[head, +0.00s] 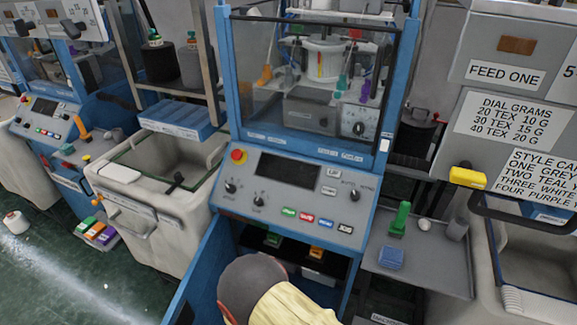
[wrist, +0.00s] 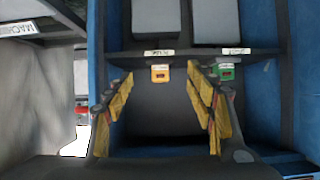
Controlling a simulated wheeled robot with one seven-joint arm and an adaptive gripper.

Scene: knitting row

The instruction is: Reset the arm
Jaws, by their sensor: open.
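My gripper (wrist: 161,76) shows in the wrist view with its two yellow-padded fingers apart. Nothing is between them. It faces the inside of a blue-walled cabinet (wrist: 268,95) with a dark shelf. In the head view, my grey and cream arm reaches low towards the open bay of the blue knitting machine (head: 300,185), and my fingers are hidden.
The blue cabinet walls stand close on both sides of my gripper. In the head view, an open blue door (head: 205,270) is left of my arm. A grey side tray (head: 425,262) with a green spool (head: 401,220) and blue block (head: 391,258) is at right. A grey bin (head: 160,190) stands at left.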

